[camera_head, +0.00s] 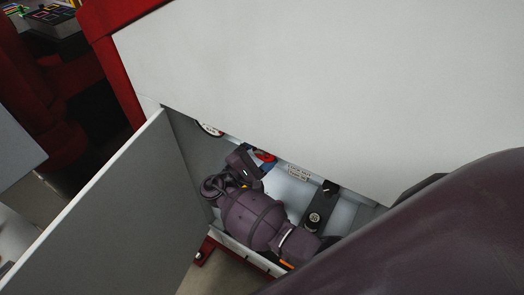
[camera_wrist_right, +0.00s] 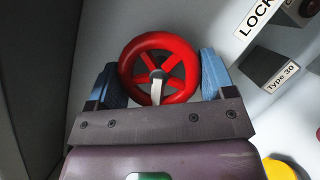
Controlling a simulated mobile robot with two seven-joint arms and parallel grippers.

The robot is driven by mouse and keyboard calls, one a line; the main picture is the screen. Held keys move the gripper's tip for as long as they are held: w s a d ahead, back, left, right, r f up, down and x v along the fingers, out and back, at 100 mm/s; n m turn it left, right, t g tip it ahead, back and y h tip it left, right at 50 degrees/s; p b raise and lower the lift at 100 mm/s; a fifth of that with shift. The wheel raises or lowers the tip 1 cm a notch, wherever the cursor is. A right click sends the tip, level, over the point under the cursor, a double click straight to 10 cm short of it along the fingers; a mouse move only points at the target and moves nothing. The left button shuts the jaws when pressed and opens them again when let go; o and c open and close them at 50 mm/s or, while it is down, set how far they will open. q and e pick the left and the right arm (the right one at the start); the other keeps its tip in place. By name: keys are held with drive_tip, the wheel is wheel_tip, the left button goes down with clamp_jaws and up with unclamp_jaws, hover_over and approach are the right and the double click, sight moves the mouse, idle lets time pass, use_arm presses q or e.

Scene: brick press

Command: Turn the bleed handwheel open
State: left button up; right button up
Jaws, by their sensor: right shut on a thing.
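The bleed handwheel (camera_wrist_right: 158,60) is red, with a round rim and spokes, and faces the camera in the right wrist view. A silver metal piece lies across its lower middle. My right gripper (camera_wrist_right: 161,78) has its blue finger pads on the wheel's left and right sides, shut on the rim. In the head view, the handwheel (camera_head: 264,155) shows only as a bit of red, mostly hidden by my right gripper (camera_head: 266,164) and the white panel. My left gripper is not in view.
An open grey door (camera_head: 110,200) stands left of my right arm. A white panel (camera_head: 330,80) overhangs the recess. Inside are a label (camera_head: 298,172), a black knob (camera_head: 314,219) and a partly hidden round gauge (camera_head: 211,130). A yellow round part (camera_wrist_right: 281,168) shows lower right in the wrist view.

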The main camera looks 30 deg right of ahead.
drive_tip(key=n+t, duration=0.1)
drive_tip(key=n, duration=0.2)
drive_tip(key=n+t, duration=0.2)
drive_tip(key=n, duration=0.2)
drive_tip(key=shift+s+t, duration=0.1)
drive_tip(key=shift+t, duration=0.2)
drive_tip(key=n+t, duration=0.2)
drive_tip(key=n, duration=0.2)
drive_tip(key=n+t+y, duration=0.1)
drive_tip(key=n+t, duration=0.1)
drive_tip(key=n, duration=0.2)
drive_tip(key=shift+d, duration=0.1)
drive_tip(key=shift+n, duration=0.5)
drive_tip(key=shift+f, duration=0.1)
drive_tip(key=o, duration=0.9)
drive_tip(key=shift+s, duration=0.1)
drive_tip(key=b+v, duration=0.2)
drive_tip(key=v, duration=0.8)
drive_tip(key=shift+s+a+b, duration=0.25)
drive_tip(key=shift+b, duration=0.1)
